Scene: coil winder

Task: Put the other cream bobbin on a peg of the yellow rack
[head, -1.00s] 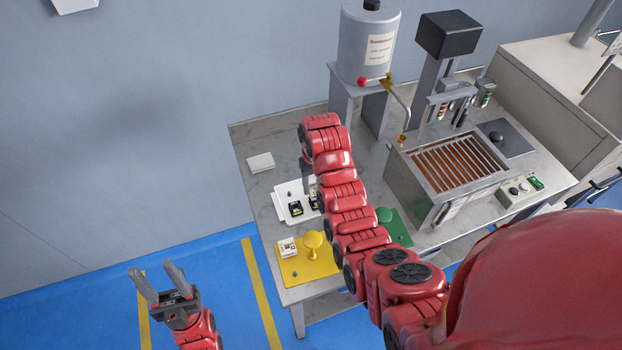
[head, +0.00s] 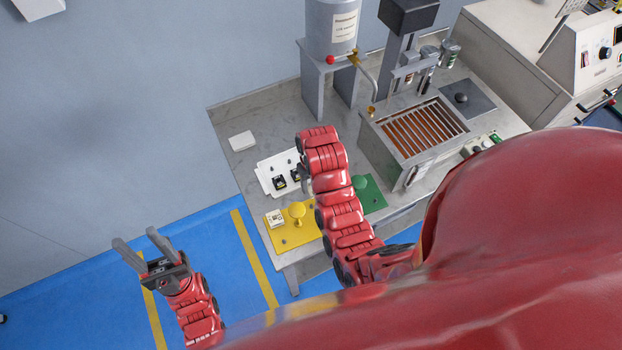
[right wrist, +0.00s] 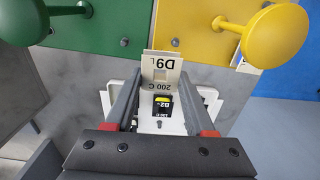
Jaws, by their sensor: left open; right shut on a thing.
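A cream bobbin (right wrist: 162,68) marked D9 and 200 C is between the fingertips of my right gripper (right wrist: 161,82), which is shut on it. The yellow rack (head: 288,238) lies at the table's near left corner, with a round yellow knob (head: 297,210). Another cream piece (head: 275,217) sits on this rack; in the right wrist view the rack (right wrist: 190,35) is ahead of the held bobbin, at upper right. The head view mostly hides my right gripper behind its arm. My left gripper (head: 142,245) is open and empty, left of the table over the floor.
A white tray (head: 266,179) with black-and-yellow pieces (head: 279,183) lies behind the yellow rack. A green rack (head: 374,194) with a green knob (head: 359,182) is to its right. The slatted metal bath (head: 405,150) and the grey tank (head: 331,30) stand farther back.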

